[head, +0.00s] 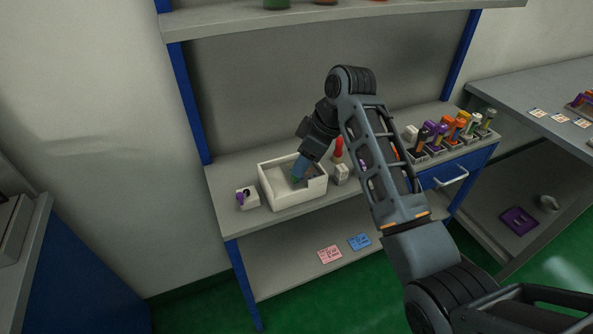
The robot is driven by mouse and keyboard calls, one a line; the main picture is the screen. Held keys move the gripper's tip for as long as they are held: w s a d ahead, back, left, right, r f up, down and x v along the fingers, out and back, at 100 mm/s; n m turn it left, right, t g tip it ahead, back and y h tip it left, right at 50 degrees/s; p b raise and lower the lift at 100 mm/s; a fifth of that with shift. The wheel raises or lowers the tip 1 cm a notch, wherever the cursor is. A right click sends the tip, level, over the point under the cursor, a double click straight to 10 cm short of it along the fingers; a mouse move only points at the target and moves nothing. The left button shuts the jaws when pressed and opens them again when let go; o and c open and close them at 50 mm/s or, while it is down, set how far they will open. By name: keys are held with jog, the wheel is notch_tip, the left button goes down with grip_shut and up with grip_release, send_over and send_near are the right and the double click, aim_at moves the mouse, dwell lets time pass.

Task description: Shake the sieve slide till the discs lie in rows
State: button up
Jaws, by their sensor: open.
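A white open box (284,201) stands on the grey workbench and may be the sieve slide; I cannot tell for sure. My gripper (299,172) points down into it, with the jaws open. A blue-grey piece with a green spot shows at the fingertips, too small to make out. I see no discs or rows; my gripper and the box wall hide part of the inside.
A small white block with a purple part (247,199) stands left of the box. A pale block (341,174) and a red object (338,148) stand to its right. Bins of coloured handled items (450,136) fill the bench's right end. A shelf (330,18) hangs above.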

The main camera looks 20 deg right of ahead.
jog(key=shift+x, duration=2.1)
jog(key=shift+c, duration=0.2)
grip_shut()
